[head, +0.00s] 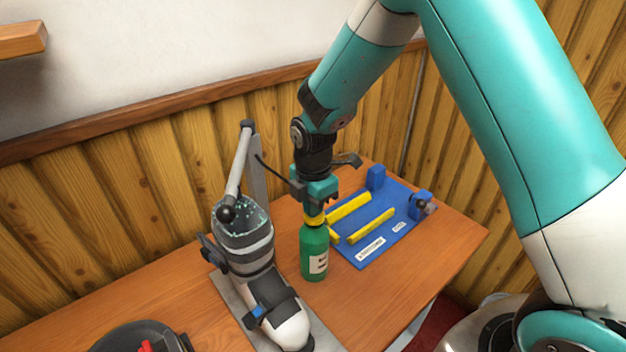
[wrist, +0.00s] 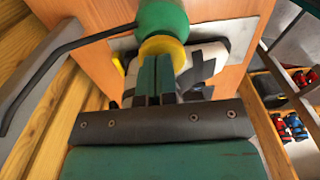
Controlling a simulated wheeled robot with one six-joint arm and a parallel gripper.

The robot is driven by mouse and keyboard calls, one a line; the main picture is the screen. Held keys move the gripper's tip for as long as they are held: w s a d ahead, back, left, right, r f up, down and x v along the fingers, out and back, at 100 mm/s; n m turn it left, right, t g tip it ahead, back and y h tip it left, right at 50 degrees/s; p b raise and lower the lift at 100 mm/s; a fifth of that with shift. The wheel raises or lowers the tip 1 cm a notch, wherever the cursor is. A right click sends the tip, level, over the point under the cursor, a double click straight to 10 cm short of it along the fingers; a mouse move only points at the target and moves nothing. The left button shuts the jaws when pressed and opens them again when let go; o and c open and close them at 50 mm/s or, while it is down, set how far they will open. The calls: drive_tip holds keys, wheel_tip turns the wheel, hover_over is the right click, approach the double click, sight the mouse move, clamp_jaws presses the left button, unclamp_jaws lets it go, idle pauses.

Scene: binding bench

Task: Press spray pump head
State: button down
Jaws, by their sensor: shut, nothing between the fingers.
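A green spray bottle (head: 314,262) with a white label stands upright on the wooden bench. Its yellow top (head: 315,222) sits directly under my gripper (head: 315,210) in the head view. My gripper points down, its fingers shut together with nothing between them. In the wrist view the closed fingertips (wrist: 158,62) overlap the edge of the yellow top (wrist: 163,46), with the green bottle (wrist: 162,16) beyond. The fingertips are at or just above the top; I cannot tell for sure whether they touch. My fingers hide part of the pump head.
A grey and white ski boot (head: 247,250) with a lever frame (head: 255,165) stands close left of the bottle. A blue fixture board (head: 385,235) with yellow bars lies to the right. A black dish (head: 130,338) holds red pieces at lower left. The bench's front right is clear.

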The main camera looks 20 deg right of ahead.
wheel_tip(320, 180, up, 14)
drive_tip(key=b, duration=0.1)
drive_tip(key=shift+f, duration=0.1)
idle(0.9)
drive_tip(key=s+a+m+y+b, duration=0.2)
drive_tip(key=s+m, duration=0.5)
drive_tip(key=s, duration=0.5)
drive_tip(key=s+a+m+y+b, duration=0.2)
drive_tip(key=s+m, duration=0.5)
drive_tip(key=s, duration=0.6)
drive_tip(key=shift+a+m+b, duration=0.15)
drive_tip(key=shift+m+b, duration=0.15)
drive_tip(key=shift+b, duration=0.6)
drive_tip(key=shift+w, duration=0.1)
